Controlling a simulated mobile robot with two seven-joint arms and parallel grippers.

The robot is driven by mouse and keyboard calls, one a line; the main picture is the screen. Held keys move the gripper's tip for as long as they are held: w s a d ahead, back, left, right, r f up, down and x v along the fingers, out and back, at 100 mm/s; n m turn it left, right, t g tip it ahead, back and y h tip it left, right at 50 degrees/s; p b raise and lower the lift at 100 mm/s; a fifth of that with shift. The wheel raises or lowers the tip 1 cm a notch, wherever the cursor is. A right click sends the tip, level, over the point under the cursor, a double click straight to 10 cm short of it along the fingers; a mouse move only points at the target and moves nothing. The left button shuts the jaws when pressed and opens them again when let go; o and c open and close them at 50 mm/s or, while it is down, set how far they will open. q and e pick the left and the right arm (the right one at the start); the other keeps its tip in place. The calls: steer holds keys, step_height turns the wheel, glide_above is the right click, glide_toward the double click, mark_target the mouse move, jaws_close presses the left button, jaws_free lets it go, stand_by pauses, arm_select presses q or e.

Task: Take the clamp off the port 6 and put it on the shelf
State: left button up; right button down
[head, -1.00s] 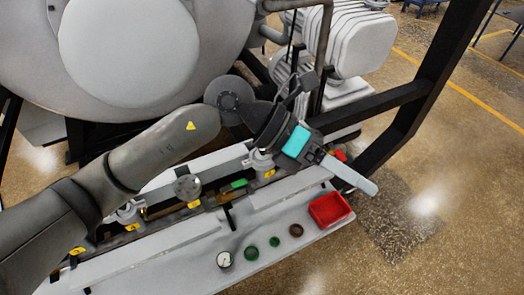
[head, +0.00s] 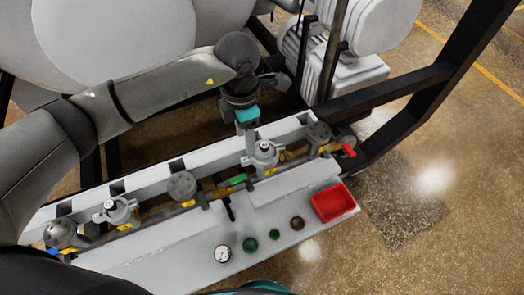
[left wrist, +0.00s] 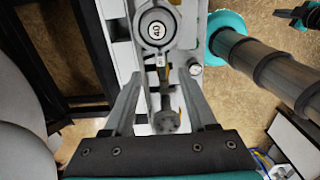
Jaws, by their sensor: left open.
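A row of metal port fittings runs along the pipe rail in the head view. The fitting nearest my left gripper (head: 247,132) is a silvery one (head: 265,154) with a clamp-like collar; port numbers are too small to read. My left gripper is open and empty, pointing down just behind and left of that fitting. In the left wrist view, the open fingers (left wrist: 160,80) straddle the line of the pipe, with a round cap marked "40" (left wrist: 155,29) ahead and a smaller grey fitting (left wrist: 166,122) nearer the palm. The white shelf (head: 190,262) lies in front of the rail. My right gripper is not identifiable.
On the shelf are a red tray (head: 335,203), a dial gauge (head: 222,253), two green rings (head: 250,246) and a brown ring (head: 297,222). A black frame beam (head: 395,95) stands at the right. The shelf's left part looks clear.

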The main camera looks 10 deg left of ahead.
mark_target(247, 158)
arm_select(q)
steer(key=shift+f+p, duration=0.5)
steer(key=shift+f, duration=3.45)
jaws_close()
